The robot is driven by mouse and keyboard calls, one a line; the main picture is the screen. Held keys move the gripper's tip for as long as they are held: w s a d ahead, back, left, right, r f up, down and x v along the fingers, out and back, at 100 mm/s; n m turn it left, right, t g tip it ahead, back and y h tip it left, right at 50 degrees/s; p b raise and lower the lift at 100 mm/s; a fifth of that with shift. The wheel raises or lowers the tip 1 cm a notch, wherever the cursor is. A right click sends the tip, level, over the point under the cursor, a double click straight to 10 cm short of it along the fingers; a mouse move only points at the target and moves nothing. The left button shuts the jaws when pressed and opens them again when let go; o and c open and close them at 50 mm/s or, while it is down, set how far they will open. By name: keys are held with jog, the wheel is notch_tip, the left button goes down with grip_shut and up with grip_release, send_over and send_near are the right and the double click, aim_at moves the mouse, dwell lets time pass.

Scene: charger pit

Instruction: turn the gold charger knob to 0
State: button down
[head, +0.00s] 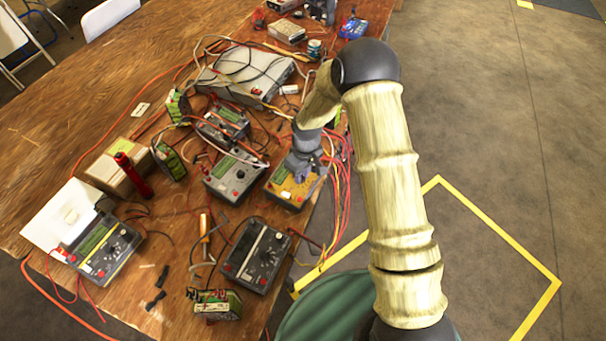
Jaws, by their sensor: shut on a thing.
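The gold charger (283,189) lies near the right edge of the wooden table, with a small display on its upper left side. My gripper (301,174) is over the right part of its face, its fingers down at the charger. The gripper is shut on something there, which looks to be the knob. The knob itself is hidden by the fingers, so its setting cannot be read. My arm comes in from the right above the floor.
A grey charger (233,175) stands close to the left of the gold one. A black charger (257,254) lies in front. Red and yellow cables (341,185) hang over the table edge beside my gripper. A large grey box (246,72) stands behind. The floor at right is clear.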

aim_at(306, 181)
jog(key=shift+a, duration=0.1)
dwell(0.4)
jog(key=c, duration=1.3)
grip_release()
notch_tip(306, 181, up, 18)
jog(key=d+b, duration=0.1)
jog(key=shift+f, duration=0.25)
jog(key=shift+d, duration=0.15)
